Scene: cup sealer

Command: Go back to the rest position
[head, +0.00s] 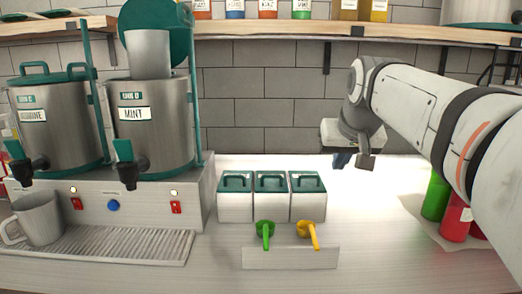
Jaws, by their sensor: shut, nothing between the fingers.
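My arm reaches in from the right of the head view. My gripper (343,158) hangs at its end, pointing down above the bright counter (365,215), right of the three lidded boxes. Its fingers are small and partly hidden by the wrist; they look shut, with nothing held. The gripper is apart from every object around it.
Three white boxes with green lids (271,197) stand mid-counter, behind a low holder (290,258) with a green scoop (264,232) and a yellow scoop (306,232). Steel dispensers (150,135) and a mug (38,218) are left. Green and red bottles (436,196) stand right. A shelf runs above.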

